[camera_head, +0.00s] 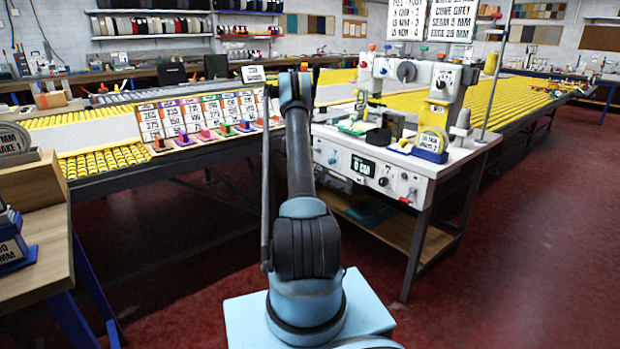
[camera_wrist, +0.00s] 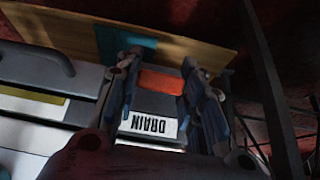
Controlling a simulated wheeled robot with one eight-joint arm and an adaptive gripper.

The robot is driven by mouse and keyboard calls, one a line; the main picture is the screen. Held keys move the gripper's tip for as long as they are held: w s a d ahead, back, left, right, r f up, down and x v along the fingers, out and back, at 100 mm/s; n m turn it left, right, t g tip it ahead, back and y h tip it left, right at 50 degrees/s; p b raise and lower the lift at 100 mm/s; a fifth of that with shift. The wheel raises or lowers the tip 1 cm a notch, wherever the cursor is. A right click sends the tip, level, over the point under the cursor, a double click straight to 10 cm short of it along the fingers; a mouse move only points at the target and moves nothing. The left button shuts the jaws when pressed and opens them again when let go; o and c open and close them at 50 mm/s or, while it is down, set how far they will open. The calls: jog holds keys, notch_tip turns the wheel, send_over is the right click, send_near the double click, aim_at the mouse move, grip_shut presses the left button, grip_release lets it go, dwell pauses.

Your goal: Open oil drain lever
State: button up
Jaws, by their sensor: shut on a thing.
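The oil drain lever (camera_wrist: 160,82) shows in the wrist view as an orange-red piece above a white label reading DRAIN (camera_wrist: 150,125), which appears upside down. My gripper (camera_wrist: 160,75) has one finger on each side of the orange piece and is shut on it. The exact contact at the fingertips is dark and hard to make out. In the head view my gripper is hidden. A small red handle (camera_head: 407,198) shows on the front of the white machine (camera_head: 375,165) there; I cannot tell whether it is the same lever.
A dark curved handle (camera_wrist: 35,58) and a yellow strip (camera_wrist: 30,97) lie left of my fingers in the wrist view. A wooden lower shelf (camera_head: 395,228) sits under the machine. A wooden bench (camera_head: 35,275) stands at left. The red floor (camera_head: 530,250) at right is clear.

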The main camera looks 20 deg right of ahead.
jog(key=o, duration=1.1)
jog(key=shift+w, duration=0.1)
jog(key=v, duration=1.1)
jog(key=shift+a+r, duration=0.25)
jog(key=shift+r, duration=0.1)
